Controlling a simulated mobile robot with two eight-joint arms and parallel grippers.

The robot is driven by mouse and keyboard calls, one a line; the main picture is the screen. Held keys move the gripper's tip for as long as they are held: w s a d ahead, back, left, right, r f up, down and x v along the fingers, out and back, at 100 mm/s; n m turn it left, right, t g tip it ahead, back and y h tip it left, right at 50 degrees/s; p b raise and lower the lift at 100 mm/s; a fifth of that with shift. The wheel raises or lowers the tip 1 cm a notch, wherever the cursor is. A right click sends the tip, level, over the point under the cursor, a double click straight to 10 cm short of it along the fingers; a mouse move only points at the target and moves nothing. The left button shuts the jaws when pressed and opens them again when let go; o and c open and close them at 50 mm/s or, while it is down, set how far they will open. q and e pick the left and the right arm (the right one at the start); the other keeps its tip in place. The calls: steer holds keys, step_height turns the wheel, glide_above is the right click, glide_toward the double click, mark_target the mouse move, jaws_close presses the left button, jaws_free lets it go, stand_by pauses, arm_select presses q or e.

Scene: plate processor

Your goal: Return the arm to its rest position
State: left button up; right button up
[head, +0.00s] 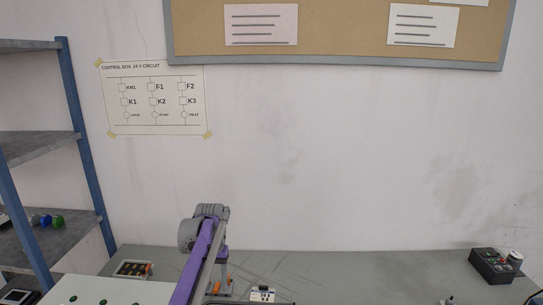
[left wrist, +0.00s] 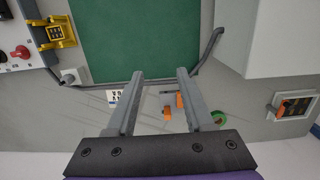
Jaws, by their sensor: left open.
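My left arm, purple and grey, rises from the bottom of the head view (head: 205,240) in front of the workbench. In the left wrist view, the left gripper (left wrist: 161,73) has its two grey fingers spread wide apart with nothing between their tips. The fingers point toward a green panel (left wrist: 140,40). My right gripper is in neither view.
The grey workbench (head: 360,275) is largely clear toward the right. A black control box (head: 492,266) stands at its right end. A blue-posted shelf (head: 85,165) stands at left. Orange parts (left wrist: 180,100) and a green ring (left wrist: 219,117) show near the fingers.

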arm_select(q)
steer(key=s+r+t, duration=0.2)
steer(key=s+r, duration=0.1)
steer(key=s, duration=0.4)
steer(key=s+r+t, duration=0.1)
steer(key=s+r, duration=0.2)
steer(key=s, duration=0.4)
steer(key=s+f+t, duration=0.1)
steer(key=s+f, duration=0.2)
steer(key=s, duration=0.3)
steer(key=s+f+t, duration=0.1)
steer(key=s+f, duration=0.2)
steer(key=s, duration=0.4)
steer(key=s+a+f+t, duration=0.1)
steer(key=s+f+t, duration=0.1)
steer(key=s, duration=0.5)
steer(key=shift+f, duration=0.8)
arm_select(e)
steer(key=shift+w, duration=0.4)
